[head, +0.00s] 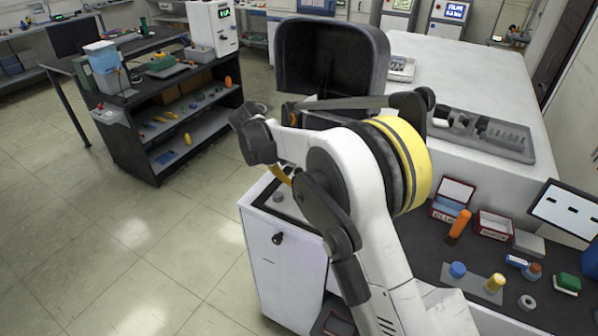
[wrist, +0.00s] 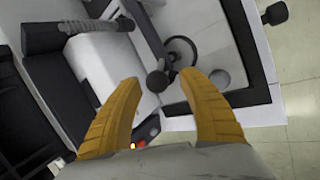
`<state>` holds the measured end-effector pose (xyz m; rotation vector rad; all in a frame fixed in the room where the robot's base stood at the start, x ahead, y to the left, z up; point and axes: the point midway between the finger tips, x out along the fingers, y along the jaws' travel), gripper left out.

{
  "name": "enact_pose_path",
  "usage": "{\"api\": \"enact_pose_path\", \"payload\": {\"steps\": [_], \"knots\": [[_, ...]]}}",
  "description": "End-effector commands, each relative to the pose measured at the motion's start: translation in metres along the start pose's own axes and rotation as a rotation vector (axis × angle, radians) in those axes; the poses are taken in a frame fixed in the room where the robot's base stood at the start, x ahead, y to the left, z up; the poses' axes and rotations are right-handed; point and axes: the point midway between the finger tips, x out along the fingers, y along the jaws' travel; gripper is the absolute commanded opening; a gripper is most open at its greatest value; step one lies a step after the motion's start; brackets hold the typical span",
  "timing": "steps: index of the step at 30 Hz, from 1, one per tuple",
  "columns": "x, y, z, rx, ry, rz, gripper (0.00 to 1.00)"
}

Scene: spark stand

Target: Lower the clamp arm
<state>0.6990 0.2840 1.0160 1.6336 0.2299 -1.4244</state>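In the wrist view, a dark slim arm, which looks like the clamp arm (wrist: 143,32), runs from the top edge to a round black knob (wrist: 157,81). A dark ring (wrist: 181,52) on the pale stand plate lies just right of the knob. My gripper (wrist: 158,84) is open, its two orange fingers apart with the knob between their tips in the picture. I cannot tell whether either finger touches it. In the head view, my white arm hides most of the stand, and only a small part of an orange finger (head: 281,174) shows.
A black open hood (head: 330,60) rises behind my arm, beside the white machine top (head: 480,85). A side table (head: 440,245) at right holds samples and small boxes. A dark shelf bench (head: 190,125) stands at left, with clear floor (head: 130,235) in front.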

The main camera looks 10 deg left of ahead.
Motion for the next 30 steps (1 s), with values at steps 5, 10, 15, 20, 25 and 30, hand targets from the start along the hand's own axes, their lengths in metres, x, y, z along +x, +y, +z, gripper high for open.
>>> {"api": "enact_pose_path", "payload": {"steps": [5, 10, 15, 20, 25, 30], "knots": [[0.001, 0.001, 0.002, 0.002, -0.004, 0.000, 0.49], [-0.002, 0.002, 0.002, 0.002, -0.005, 0.001, 0.49], [-0.027, 0.002, 0.002, 0.001, -0.005, 0.001, 0.49], [-0.064, 0.001, 0.001, 0.001, -0.003, 0.001, 0.49], [-0.098, 0.001, 0.001, 0.000, -0.003, 0.000, 0.49], [-0.116, 0.001, 0.001, 0.001, -0.003, 0.000, 0.49]]}}
